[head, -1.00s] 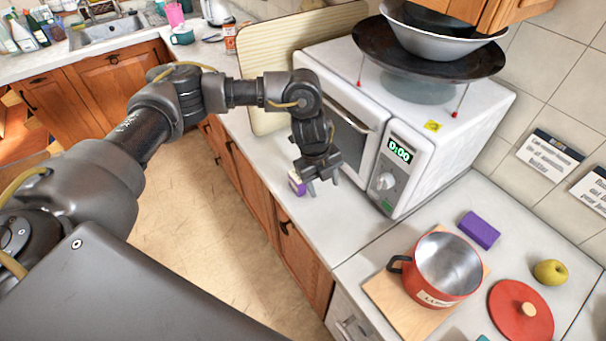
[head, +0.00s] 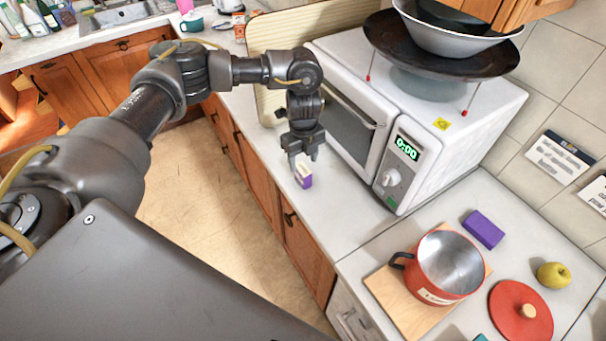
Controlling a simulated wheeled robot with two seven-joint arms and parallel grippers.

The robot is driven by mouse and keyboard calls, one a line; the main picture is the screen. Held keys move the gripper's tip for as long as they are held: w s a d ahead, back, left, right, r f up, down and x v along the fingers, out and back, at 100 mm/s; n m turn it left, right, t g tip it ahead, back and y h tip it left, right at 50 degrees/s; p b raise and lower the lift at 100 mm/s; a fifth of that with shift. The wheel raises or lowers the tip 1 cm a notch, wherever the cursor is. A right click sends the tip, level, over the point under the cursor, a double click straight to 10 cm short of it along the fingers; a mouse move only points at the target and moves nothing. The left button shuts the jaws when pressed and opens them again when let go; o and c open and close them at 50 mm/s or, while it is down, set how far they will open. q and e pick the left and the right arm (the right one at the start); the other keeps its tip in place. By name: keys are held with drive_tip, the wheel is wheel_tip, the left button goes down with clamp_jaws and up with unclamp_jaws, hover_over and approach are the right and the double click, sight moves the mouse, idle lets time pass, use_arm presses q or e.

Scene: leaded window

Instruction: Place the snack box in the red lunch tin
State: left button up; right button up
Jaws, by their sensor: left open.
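The snack box looks to be the small white and purple box (head: 304,175) on the counter in front of the microwave. My left gripper (head: 303,163) points down over it and is open, with its fingertips around or just above the box's upper end. I cannot tell whether they touch it. The red lunch tin (head: 435,290) is a red pot-like container with a dark handle, a white label and an empty metal inside. It stands open on a wooden board at the lower right. My right gripper is not in view.
The microwave (head: 408,185) stands just right of the gripper, with a wok (head: 490,62) on top. A red lid (head: 505,300), a purple block (head: 483,229) and a yellow fruit (head: 553,275) lie near the tin. A wooden board (head: 385,290) is under it. Counter between box and tin is clear.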

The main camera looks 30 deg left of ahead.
sight(303, 169)
use_arm(q)
drive_tip(key=shift+f, duration=0.1)
wheel_tip(303, 169, down, 4)
drive_tip(key=p, duration=0.3)
drive_tip(key=shift+s+f, duration=0.1)
drive_tip(key=shift+f, duration=0.45)
drive_tip(key=shift+c, duration=0.4)
drive_tip(key=c, duration=1.1)
drive_tip(key=shift+o, duration=0.2)
